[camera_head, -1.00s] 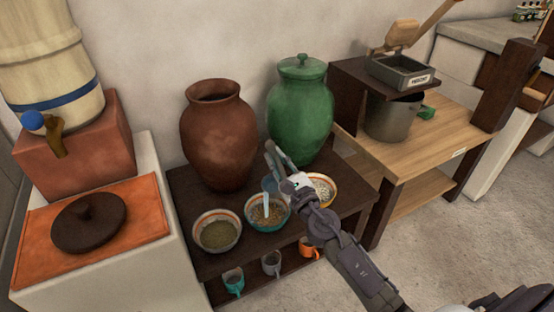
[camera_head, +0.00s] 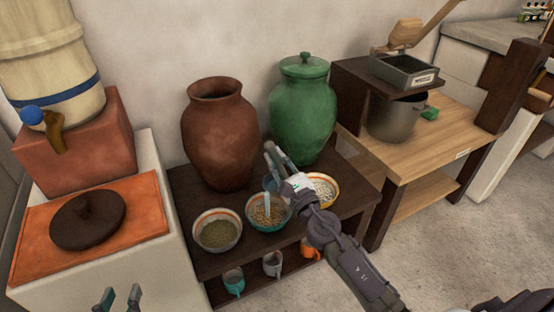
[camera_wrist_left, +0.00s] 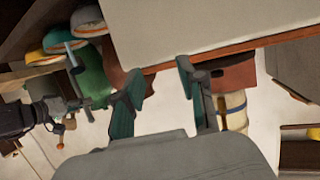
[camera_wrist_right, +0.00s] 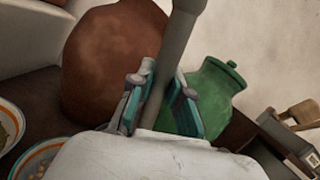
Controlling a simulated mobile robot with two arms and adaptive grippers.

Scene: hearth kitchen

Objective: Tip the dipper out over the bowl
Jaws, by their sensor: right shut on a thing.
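My right gripper (camera_head: 277,164) is above the back of the middle bowl and is shut on a grey rod-like handle, which I take to be the dipper (camera_wrist_right: 178,40). The handle runs between both fingers in the right wrist view. The middle bowl (camera_head: 283,220) is teal and holds brown grain. A pale thin stick-like shape (camera_head: 267,210) stands over it; I cannot tell if it is part of the dipper. A green-filled bowl (camera_head: 204,246) is to its left and a yellow-rimmed bowl (camera_head: 335,190) to its right. My left gripper (camera_head: 119,298) is open and empty.
A brown jar (camera_head: 218,140) and a green lidded jar (camera_head: 302,110) stand behind the bowls. Several mugs (camera_head: 234,281) are on the shelf below. An orange-topped counter (camera_head: 140,215) with a dark lid is left; a wooden table (camera_head: 425,150) is right.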

